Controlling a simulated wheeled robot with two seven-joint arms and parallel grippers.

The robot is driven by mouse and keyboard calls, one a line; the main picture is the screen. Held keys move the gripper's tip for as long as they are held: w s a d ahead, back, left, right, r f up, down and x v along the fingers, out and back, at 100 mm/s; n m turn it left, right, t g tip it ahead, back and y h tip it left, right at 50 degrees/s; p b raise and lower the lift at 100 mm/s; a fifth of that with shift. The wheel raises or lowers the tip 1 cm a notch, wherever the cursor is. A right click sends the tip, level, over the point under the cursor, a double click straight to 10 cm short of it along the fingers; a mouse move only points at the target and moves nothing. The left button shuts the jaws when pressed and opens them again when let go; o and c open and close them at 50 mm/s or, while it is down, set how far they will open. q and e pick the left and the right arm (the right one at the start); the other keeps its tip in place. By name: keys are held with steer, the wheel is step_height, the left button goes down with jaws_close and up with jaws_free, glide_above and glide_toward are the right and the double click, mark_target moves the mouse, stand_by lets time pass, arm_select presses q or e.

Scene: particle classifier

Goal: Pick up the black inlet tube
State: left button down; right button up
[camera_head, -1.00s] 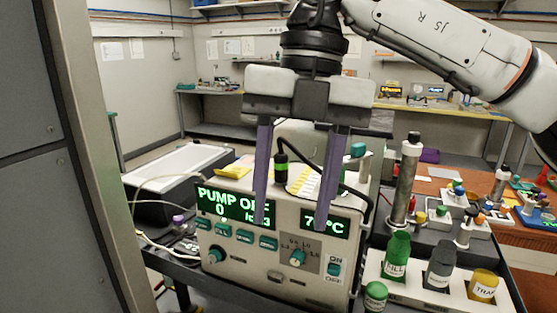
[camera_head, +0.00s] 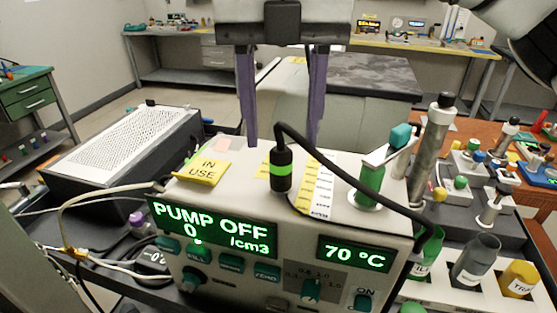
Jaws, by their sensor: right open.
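The black inlet tube (camera_head: 345,176) ends in a black cylindrical head with a green band (camera_head: 281,169), standing upright on top of the beige classifier unit (camera_head: 340,228). From the head the tube arches over and runs right, down along the unit's right edge. My right gripper (camera_head: 282,143) comes from above with two purple fingers spread apart, pointing down. Its fingertips show on either side above the tube's head, with nothing held between them. Whether the fingers are level with the head in depth is hard to tell. My left gripper is not in view.
A yellow "IN USE" note (camera_head: 203,170) lies on the unit's top. Labelled bottles, including a grey one (camera_head: 475,260) and a yellow one (camera_head: 518,279), sit in a white rack.

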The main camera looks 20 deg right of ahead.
mark_target(281, 149)
steer(key=shift+f, duration=0.5)
steer(key=shift+w+f, duration=0.1)
steer(key=shift+f, duration=0.15)
step_height(281, 149, down, 4)
steer(key=shift+f+p, duration=0.25)
steer(key=shift+p, duration=0.25)
steer(key=shift+f, duration=0.15)
steer(key=c, duration=1)
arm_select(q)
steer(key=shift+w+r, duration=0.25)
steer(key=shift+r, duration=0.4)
arm_select(e)
steer(key=shift+c, duration=0.5)
